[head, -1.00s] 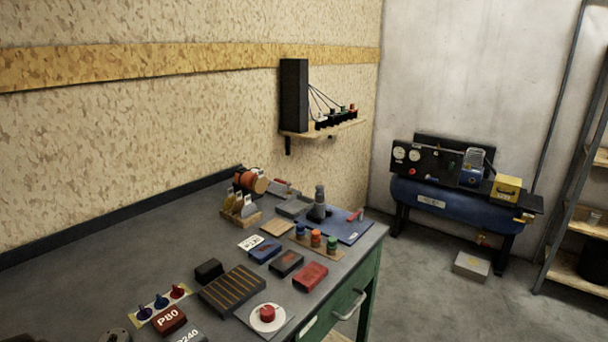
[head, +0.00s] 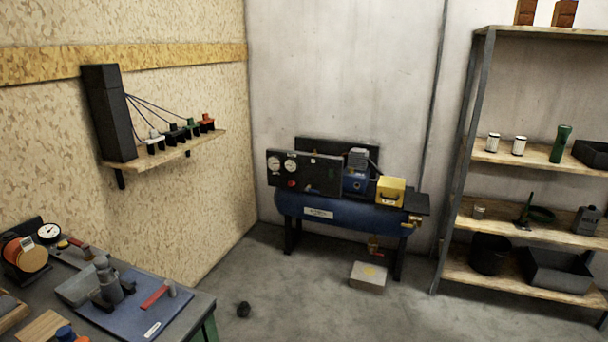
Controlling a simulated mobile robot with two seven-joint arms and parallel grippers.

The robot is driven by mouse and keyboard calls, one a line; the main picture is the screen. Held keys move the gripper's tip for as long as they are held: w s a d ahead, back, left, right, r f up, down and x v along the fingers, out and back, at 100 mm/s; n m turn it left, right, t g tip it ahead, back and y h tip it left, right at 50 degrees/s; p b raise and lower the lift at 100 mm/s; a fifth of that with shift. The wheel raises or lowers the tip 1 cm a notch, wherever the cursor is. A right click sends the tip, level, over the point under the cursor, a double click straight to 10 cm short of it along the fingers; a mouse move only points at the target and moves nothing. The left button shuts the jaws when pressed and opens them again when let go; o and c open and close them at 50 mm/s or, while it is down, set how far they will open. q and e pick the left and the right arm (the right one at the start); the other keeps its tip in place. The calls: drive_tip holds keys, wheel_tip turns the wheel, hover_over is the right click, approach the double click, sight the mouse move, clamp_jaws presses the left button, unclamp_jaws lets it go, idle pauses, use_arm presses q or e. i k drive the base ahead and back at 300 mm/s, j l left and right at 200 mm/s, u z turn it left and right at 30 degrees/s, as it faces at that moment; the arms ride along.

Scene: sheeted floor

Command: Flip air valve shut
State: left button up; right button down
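The air compressor stands against the far wall, with a blue tank (head: 345,211) on dark legs. A black panel (head: 322,172) with two white gauges and a small red knob sits on its left. A brass fitting (head: 413,221) shows at the tank's right end. A small red and brass valve-like part (head: 374,246) hangs under the tank. I cannot tell which of these is the air valve, or how its handle is turned. Neither of my grippers is in view.
A workbench (head: 203,304) with tools fills the lower left. A wooden wall shelf (head: 172,150) holds chargers. A yellow box (head: 390,190) sits on the compressor. A shelving rack (head: 462,165) stands right. Floor between is open.

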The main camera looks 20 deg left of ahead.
sight(85, 247)
drive_tip(key=i+u, duration=0.25)
drive_tip(key=i, duration=0.25)
drive_tip(key=i+l+u, duration=0.25)
drive_tip(key=i, duration=0.2)
drive_tip(key=i+l+u, duration=0.1)
drive_tip(key=i+u, duration=0.15)
drive_tip(key=i, duration=0.2)
drive_tip(key=i+u, duration=0.15)
drive_tip(key=u, duration=0.3)
drive_tip(key=i+u, duration=0.2)
drive_tip(key=u, duration=0.2)
drive_tip(key=i+l+u, duration=0.15)
drive_tip(key=u, duration=0.3)
drive_tip(key=i+l+u, duration=0.15)
drive_tip(key=u, duration=0.25)
drive_tip(key=i+u, duration=0.15)
drive_tip(key=u, duration=0.3)
drive_tip(key=l+u, duration=0.15)
drive_tip(key=u, duration=0.3)
drive_tip(key=i+l+u, duration=0.15)
drive_tip(key=u, duration=0.3)
drive_tip(key=l+u, duration=0.2)
drive_tip(key=u, duration=0.2)
drive_tip(key=i+l+u, duration=0.2)
drive_tip(key=u, duration=0.15)
drive_tip(key=i+l+u, duration=0.1)
drive_tip(key=l+u, duration=0.25)
drive_tip(key=i+l+u, duration=0.1)
drive_tip(key=l+u, duration=0.25)
drive_tip(key=l, duration=0.15)
